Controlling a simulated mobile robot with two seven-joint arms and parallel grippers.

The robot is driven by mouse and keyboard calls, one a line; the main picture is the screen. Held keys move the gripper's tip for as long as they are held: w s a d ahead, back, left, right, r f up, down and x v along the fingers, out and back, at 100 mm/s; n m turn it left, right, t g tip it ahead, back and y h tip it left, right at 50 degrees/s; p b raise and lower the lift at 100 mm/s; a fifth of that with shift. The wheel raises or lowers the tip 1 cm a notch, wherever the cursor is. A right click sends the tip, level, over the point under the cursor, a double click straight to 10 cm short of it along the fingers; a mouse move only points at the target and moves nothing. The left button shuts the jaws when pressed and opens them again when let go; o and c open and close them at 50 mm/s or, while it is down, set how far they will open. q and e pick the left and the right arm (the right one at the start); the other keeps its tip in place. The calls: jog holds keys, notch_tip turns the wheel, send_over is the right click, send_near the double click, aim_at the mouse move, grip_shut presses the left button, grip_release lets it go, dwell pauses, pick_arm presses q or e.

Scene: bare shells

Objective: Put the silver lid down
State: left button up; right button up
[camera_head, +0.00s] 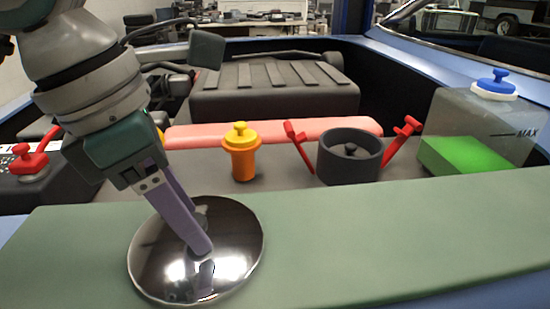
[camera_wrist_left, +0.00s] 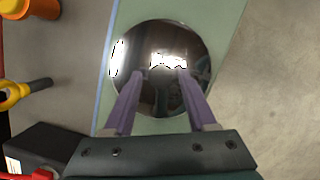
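The silver lid (camera_head: 238,258) is a round, mirror-like dome on the green cover (camera_head: 400,235) in the front left of the head view. It also shows in the left wrist view (camera_wrist_left: 160,45), beyond my fingertips. My left gripper (camera_head: 203,248) points down over the middle of the lid, its purple fingers overlapping it. In the left wrist view the two fingers (camera_wrist_left: 160,75) stand apart, and I see nothing gripped between them. A knob on the lid cannot be made out among the reflections. My right gripper is in neither view.
Behind the cover stand an orange-yellow capped filler (camera_head: 242,155), a dark round pot (camera_head: 349,158) with red clamps (camera_head: 400,140) and a tank with green fluid (camera_head: 475,125). A black box with a red knob (camera_head: 29,162) is at the left. The cover right of the lid is clear.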

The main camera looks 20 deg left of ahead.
aim_at(162, 252)
pick_arm(q)
jog(key=shift+o, duration=0.4)
jog(key=shift+r, duration=0.4)
jog(key=p+v, duration=0.1)
jog(key=v, duration=1)
jog(key=shift+s+r, duration=0.15)
jog(key=shift+r, duration=0.1)
jog(key=shift+a, duration=0.1)
